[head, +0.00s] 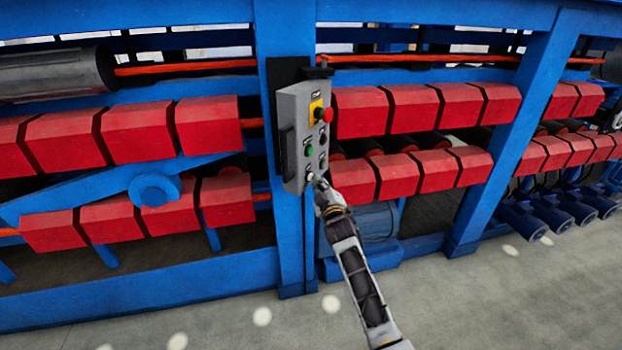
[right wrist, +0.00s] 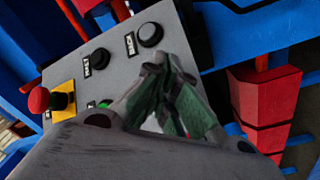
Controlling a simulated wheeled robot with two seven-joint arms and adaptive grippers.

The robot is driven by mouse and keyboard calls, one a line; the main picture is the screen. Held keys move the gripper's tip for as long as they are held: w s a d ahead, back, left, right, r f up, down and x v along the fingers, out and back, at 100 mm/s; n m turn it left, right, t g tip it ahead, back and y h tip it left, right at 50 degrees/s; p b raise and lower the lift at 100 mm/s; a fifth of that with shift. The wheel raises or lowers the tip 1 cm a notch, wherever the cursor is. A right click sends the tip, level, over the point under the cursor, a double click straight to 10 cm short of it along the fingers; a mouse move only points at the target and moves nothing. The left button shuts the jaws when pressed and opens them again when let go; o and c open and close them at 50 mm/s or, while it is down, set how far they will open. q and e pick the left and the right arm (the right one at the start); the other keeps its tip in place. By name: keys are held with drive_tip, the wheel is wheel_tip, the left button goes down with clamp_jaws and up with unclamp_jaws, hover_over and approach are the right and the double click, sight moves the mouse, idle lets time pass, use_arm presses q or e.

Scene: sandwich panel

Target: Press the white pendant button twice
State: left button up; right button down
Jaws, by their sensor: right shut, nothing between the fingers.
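The grey pendant box (head: 291,130) hangs on a blue upright post. The white button (head: 308,178) is at the bottom of its front face, under the green button (head: 308,150). My right gripper (head: 320,184) is shut and empty, with its tips close beside the white button. I cannot tell whether they touch it. In the right wrist view the shut fingers (right wrist: 160,72) lie in front of the panel face. The white button is not visible there and seems hidden behind them. My left gripper is not in view.
A red stop knob (head: 324,115) on a yellow plate sits high on the box, with dark buttons (right wrist: 150,34) nearby. Blue frame beams and rows of red blocks (head: 208,124) surround the box. The grey floor (head: 480,300) in front is clear.

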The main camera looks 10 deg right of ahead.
drive_tip(key=shift+w+a, duration=0.3)
drive_tip(key=shift+a, duration=0.05)
idle(0.9)
drive_tip(key=shift+s+d, duration=0.1)
idle(0.3)
drive_tip(key=shift+s+d+p, duration=0.45)
drive_tip(key=shift+s+d, duration=0.05)
drive_tip(key=shift+d, duration=0.05)
drive_tip(key=shift+d, duration=0.1)
drive_tip(key=s+d+p, duration=0.3)
drive_tip(key=shift+s+d, duration=0.25)
drive_tip(key=shift+d, duration=0.05)
idle(0.7)
drive_tip(key=shift+f, duration=0.2)
idle(1.8)
